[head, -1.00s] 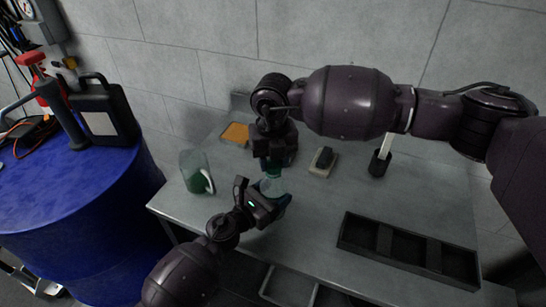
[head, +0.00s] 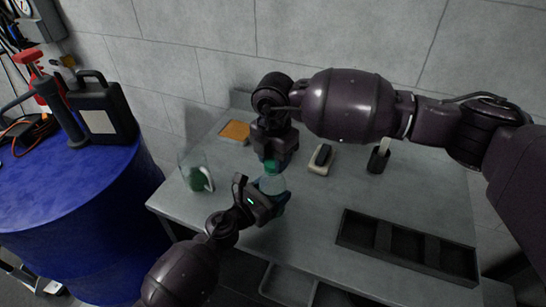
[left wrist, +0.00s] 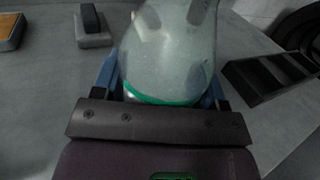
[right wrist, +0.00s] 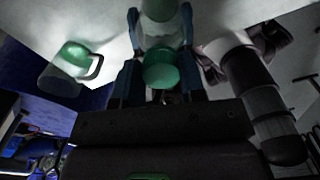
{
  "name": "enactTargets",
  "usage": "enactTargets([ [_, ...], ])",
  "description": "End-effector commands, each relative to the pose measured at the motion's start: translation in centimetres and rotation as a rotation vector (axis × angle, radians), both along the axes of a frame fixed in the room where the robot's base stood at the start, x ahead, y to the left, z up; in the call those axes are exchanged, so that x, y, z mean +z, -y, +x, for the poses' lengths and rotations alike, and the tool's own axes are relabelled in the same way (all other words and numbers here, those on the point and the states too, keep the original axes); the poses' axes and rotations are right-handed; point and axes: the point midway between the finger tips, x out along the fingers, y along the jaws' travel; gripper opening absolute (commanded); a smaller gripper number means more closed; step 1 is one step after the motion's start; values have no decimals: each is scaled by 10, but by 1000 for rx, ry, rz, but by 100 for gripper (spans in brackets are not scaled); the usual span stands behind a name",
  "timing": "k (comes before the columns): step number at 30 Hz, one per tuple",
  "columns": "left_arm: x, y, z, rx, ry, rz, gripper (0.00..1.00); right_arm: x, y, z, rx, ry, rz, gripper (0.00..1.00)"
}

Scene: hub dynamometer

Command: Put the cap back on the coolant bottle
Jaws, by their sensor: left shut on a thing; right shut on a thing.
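The coolant bottle (head: 272,186) is clear and stands roughly upright above the front of the bench. My left gripper (head: 263,197) is shut around its body; the left wrist view shows the bottle (left wrist: 168,55) between the blue fingers, with green liquid low in it. The green cap (head: 271,166) is at the bottle's top. My right gripper (head: 272,155) is above and shut on the cap, which shows between its fingers in the right wrist view (right wrist: 161,75). The cap is in line with the neck; I cannot tell whether it is fully seated.
A clear jug (head: 197,176) with green liquid stands left on the bench (head: 320,205). Behind are an orange pad (head: 235,131), a dark-handled block (head: 321,159) and a brush-like tool in a holder (head: 378,160). A black divided tray (head: 408,248) lies front right.

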Motion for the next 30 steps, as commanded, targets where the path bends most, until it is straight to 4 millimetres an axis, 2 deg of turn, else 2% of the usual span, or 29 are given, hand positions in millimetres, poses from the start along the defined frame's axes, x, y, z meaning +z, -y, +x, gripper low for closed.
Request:
enactTargets([
  [15,-1,-1,0,2,-2,1,0,0,1,-3,-737,-1,1,16],
  [22,-1,-1,0,1,-2,1,0,0,-4,-6,-1003,-1,8,16],
  [30,-2,2,-1,-5,-1,3,0,5,-17,-8,-1163,10,38,17],
])
